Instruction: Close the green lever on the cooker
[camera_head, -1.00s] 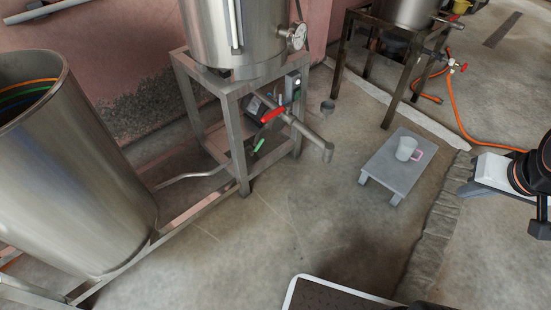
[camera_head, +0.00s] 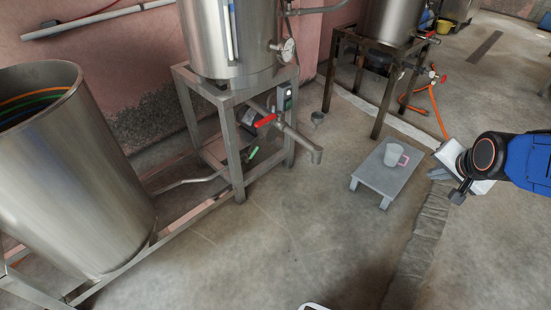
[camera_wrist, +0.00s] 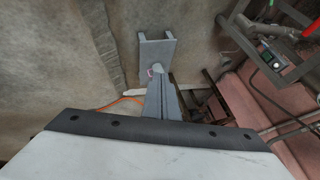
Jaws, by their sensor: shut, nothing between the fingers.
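The green lever (camera_head: 252,153) is small and sits low on the cooker's metal stand (camera_head: 239,165), below a red-handled valve (camera_head: 265,121) and its outlet pipe. The steel cooker (camera_head: 232,40) stands above it. My arm reaches in from the right edge of the head view, well to the right of the lever. In the wrist view my gripper (camera_wrist: 160,76) is shut with nothing in it, pointing down over the floor near a small stool. The lever cannot be made out clearly in the wrist view.
A low grey stool (camera_head: 372,183) with a cup (camera_head: 393,154) stands between my arm and the cooker. A large steel drum (camera_head: 70,180) is at left. A second stand (camera_head: 377,125) and an orange hose (camera_head: 437,110) are behind. The floor in front of the cooker is clear.

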